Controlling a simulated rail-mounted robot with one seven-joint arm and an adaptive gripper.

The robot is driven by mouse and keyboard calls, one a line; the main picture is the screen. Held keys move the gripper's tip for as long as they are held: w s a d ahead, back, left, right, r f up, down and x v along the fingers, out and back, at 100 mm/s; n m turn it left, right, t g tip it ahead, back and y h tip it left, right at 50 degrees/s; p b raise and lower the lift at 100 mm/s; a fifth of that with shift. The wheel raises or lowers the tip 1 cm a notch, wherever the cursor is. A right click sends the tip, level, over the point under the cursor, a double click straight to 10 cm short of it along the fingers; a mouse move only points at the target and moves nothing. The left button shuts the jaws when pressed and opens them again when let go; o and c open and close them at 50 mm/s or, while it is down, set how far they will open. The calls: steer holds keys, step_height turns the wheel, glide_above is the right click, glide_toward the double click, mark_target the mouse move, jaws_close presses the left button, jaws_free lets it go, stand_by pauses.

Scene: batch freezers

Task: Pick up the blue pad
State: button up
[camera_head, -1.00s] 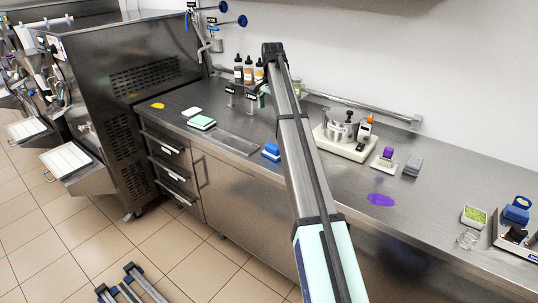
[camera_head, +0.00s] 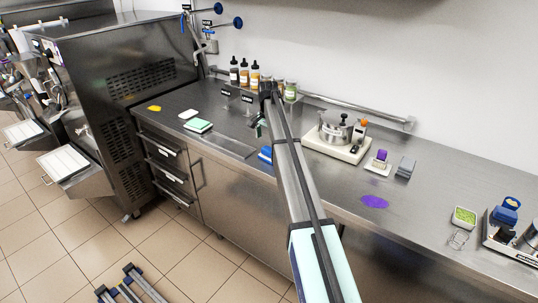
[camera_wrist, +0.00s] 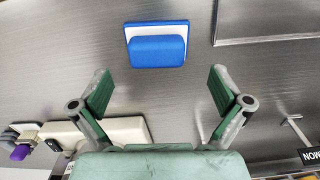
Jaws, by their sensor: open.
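The blue pad (camera_wrist: 157,48) lies on the steel counter in the wrist view, a blue block with a white layer along its far edge. In the head view the blue pad (camera_head: 265,154) is partly hidden behind my arm, near the counter's front edge. My gripper (camera_wrist: 161,88) is open, its green-lined fingers spread wide and empty. The pad shows beyond the fingertips, roughly centred between them. In the head view my gripper (camera_head: 259,128) is small, partly hidden by my arm, above the counter near the pad.
A green-and-white pad (camera_head: 198,126) and a white pad (camera_head: 188,113) lie to the left. Bottles (camera_head: 244,74) stand at the back. A pot on a cream base (camera_head: 337,147), a purple pad (camera_head: 382,155) and a grey block (camera_head: 405,167) are to the right. A purple spill (camera_head: 374,202) marks the counter.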

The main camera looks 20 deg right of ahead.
mark_target(269, 149)
steer(key=f+p, duration=0.1)
steer(key=f, duration=0.1)
steer(key=f+p, duration=0.1)
steer(key=f, duration=0.2)
steer(key=shift+s+d, duration=0.15)
steer(key=shift+s, duration=0.05)
steer(key=shift+r, duration=0.1)
steer(key=c, duration=1.2)
